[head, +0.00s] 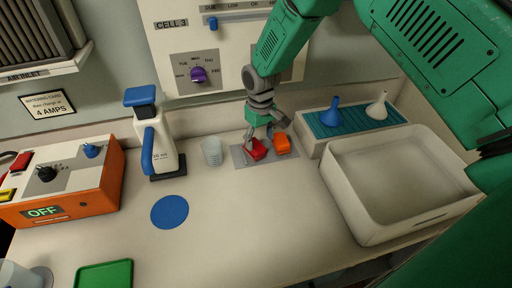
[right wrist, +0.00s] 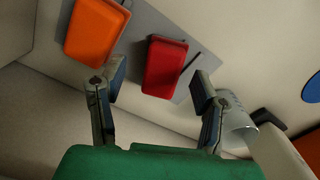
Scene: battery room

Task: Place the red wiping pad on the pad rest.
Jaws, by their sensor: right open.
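The red wiping pad (head: 257,149) lies on a flat grey plate (head: 238,158), which looks like the pad rest, at the back of the counter. In the right wrist view the red pad (right wrist: 166,66) shows whole on the grey plate (right wrist: 205,62), ahead of and between my fingers. My right gripper (head: 263,136) is open and empty just above the pad; in the right wrist view its fingers (right wrist: 160,84) are spread apart. In the head view the fingers partly cover the pad. My left gripper is not in view.
An orange pad (head: 283,143) lies close on the right of the red one. A clear cup (head: 212,152) and a white bottle (head: 163,145) stand to the left. A white tray (head: 350,200) and a teal rack (head: 350,120) are on the right. The front middle counter is clear.

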